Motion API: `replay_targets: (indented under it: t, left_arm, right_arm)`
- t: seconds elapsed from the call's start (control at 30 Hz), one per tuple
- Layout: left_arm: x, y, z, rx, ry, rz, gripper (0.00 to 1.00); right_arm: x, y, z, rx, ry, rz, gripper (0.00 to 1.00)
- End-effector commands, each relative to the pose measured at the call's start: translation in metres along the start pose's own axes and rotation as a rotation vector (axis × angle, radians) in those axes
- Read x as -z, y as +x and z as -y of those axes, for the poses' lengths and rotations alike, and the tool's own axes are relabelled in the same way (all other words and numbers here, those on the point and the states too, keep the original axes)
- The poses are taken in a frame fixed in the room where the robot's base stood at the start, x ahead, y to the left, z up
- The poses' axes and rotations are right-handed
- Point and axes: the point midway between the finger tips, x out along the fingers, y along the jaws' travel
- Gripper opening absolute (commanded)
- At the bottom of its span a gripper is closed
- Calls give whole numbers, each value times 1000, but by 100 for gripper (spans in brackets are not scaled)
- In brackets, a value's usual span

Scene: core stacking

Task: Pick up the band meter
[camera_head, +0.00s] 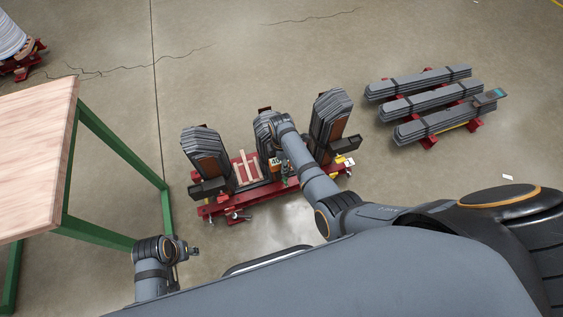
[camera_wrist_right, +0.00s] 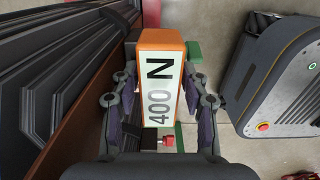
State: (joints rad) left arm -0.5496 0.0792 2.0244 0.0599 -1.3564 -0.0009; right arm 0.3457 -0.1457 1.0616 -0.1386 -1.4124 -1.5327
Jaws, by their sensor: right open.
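The band meter (camera_wrist_right: 159,90) is an orange box with a white label reading "400 N". In the right wrist view it stands between the two fingers of my right gripper (camera_wrist_right: 161,88), which is open, with one finger on each side. I cannot tell whether the fingers touch it. My left gripper (camera_head: 190,250) is low at the left, near the table, and too small to read.
A red stand (camera_head: 265,195) holds upright stacks of dark sheets (camera_head: 205,150), close beside the meter. A wooden table (camera_head: 35,150) with green legs is at the left. Several flat sheet stacks (camera_head: 420,83) lie at the upper right. The floor between is clear.

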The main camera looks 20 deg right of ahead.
Motion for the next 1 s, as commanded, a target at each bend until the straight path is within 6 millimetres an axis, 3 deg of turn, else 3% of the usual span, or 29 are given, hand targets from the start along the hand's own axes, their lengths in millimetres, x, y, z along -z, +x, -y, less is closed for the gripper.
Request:
replay_targets:
  t: [0.27,0.6,1.0]
  left_arm:
    - [0,0,0,0,0,0,40]
    - [0,0,0,0,0,0,40]
    - [0,3,0,0,0,-1,40]
  right_arm:
    - [0,1,0,-1,0,0,45]
    - [0,1,0,0,0,0,0]
    - [0,-1,0,-1,0,0,0]
